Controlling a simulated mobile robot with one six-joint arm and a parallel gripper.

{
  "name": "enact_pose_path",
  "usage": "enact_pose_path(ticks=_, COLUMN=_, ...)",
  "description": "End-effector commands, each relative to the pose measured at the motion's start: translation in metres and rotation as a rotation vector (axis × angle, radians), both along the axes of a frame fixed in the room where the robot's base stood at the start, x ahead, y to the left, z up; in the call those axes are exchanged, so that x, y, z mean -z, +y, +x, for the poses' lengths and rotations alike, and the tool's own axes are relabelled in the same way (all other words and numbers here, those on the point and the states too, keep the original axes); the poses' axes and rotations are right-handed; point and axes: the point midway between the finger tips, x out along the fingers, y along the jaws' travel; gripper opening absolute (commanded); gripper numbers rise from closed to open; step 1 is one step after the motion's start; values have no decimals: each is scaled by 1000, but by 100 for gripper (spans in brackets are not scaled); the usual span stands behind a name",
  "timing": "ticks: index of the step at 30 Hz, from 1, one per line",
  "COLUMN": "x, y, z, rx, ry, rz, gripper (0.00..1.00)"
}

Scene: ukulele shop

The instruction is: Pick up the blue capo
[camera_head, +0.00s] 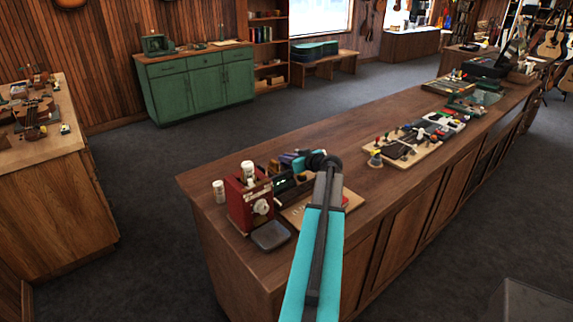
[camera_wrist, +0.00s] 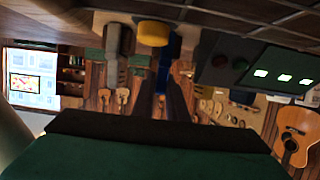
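The blue capo (camera_wrist: 173,47) is near the top middle of the wrist view, which appears upside down. A grey capo-like piece (camera_wrist: 112,45) stands to its left, and a yellow round knob or cap (camera_wrist: 153,33) overlaps its upper left. Two dark fingers of my gripper (camera_wrist: 166,100) point toward the blue capo, with some blue between or just beyond them. I cannot tell whether they touch it. In the head view, a blue-purple piece (camera_head: 291,160) shows left of my dark wrist, which hides the fingertips.
A red device (camera_head: 250,203), a white cylinder (camera_head: 218,190) and a grey dish (camera_head: 271,236) stand close by on the wooden counter (camera_head: 222,168). A board of small tools (camera_head: 403,157) lies farther right.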

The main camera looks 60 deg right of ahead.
Motion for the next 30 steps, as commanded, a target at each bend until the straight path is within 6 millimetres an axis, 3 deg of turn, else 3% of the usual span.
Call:
enact_pose_path(ticks=2, x=0, y=0, z=0, rx=0, ry=0, rz=0, gripper=0)
enact_pose_path(ticks=17, x=-3, y=0, z=0, rx=0, ry=0, rz=-1, gripper=0)
enact_pose_path(ticks=30, x=-29, y=0, z=0, rx=1, ry=-1, rz=-2, gripper=0)
